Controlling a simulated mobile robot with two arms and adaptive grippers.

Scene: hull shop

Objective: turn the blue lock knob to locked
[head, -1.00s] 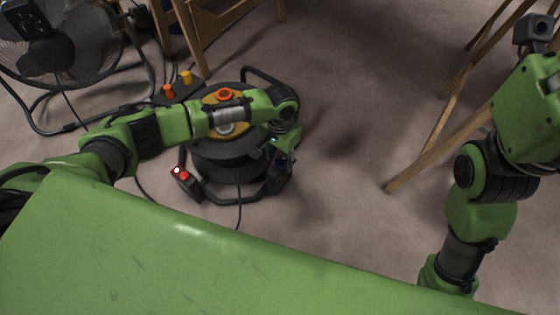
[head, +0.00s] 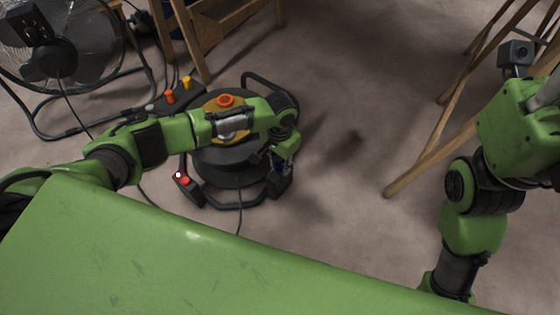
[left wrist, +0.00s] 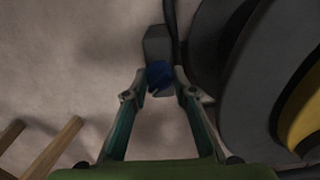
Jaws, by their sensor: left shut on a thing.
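The blue lock knob (left wrist: 159,76) sits on a dark grey block at the rim of a round black machine, upper middle in the left wrist view. In the head view only a small dark blue part of it (head: 278,168) shows under my gripper. The knob's pointer and markings are too dark to read. My right arm shows at the right edge of the head view, but its fingers do not.
The machine (head: 225,170) has a yellow top with an orange knob (head: 226,100), partly behind my left arm. A fan (head: 60,50) stands upper left, and wooden trestle legs (head: 430,160) at right. Floor between is clear.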

